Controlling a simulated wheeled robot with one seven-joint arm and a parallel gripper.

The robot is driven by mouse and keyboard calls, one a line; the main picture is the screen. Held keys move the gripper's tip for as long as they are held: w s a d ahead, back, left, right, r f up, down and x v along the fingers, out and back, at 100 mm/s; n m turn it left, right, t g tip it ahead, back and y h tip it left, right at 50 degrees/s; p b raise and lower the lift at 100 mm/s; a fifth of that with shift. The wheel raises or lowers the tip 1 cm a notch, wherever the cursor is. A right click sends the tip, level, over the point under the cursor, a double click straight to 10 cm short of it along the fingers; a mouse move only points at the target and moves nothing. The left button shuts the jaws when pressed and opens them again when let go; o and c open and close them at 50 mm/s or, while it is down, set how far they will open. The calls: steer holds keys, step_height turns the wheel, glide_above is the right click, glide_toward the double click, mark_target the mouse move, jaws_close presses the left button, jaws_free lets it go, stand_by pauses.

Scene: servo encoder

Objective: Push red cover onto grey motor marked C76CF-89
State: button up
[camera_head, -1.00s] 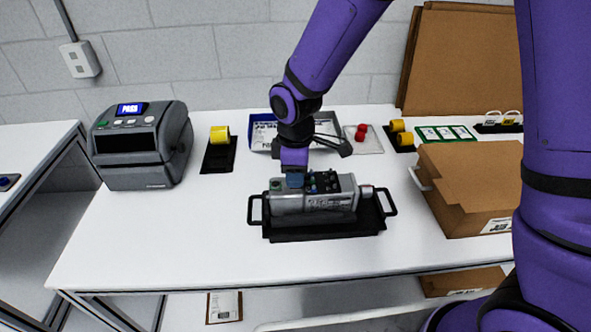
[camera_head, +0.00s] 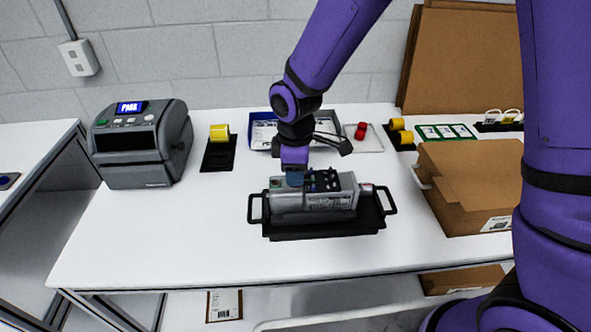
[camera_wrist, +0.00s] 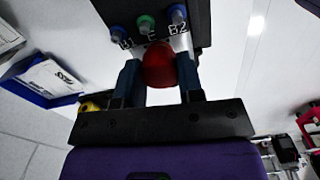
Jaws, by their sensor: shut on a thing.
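The grey motor (camera_head: 325,203) lies in a black tray with two handles (camera_head: 300,234) on the table. Its marking is too small to read. In the wrist view, its dark terminal panel (camera_wrist: 190,28) carries blue and green terminals marked B1, E and B2. My gripper (camera_head: 295,181) is at the top left of the motor. In the wrist view my gripper (camera_wrist: 158,82) is shut on the round red cover (camera_wrist: 158,64), held between its two blue fingers just beside the terminal panel. Whether the cover touches the motor I cannot tell. The cover is hidden in the head view.
Two red pieces (camera_head: 361,130) lie on a pale mat behind the motor. A blue bin (camera_head: 262,143) stands behind my gripper. A grey machine reading PASS (camera_head: 142,145) stands at left, a cardboard box (camera_head: 470,185) at right. The table front is clear.

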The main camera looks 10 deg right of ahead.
steer(key=shift+f, duration=0.55)
stand_by(1.4)
steer(key=o, duration=1)
steer(key=shift+s, duration=0.1)
steer(key=shift+d, duration=0.1)
steer(key=shift+r, duration=2.75)
jaws_close()
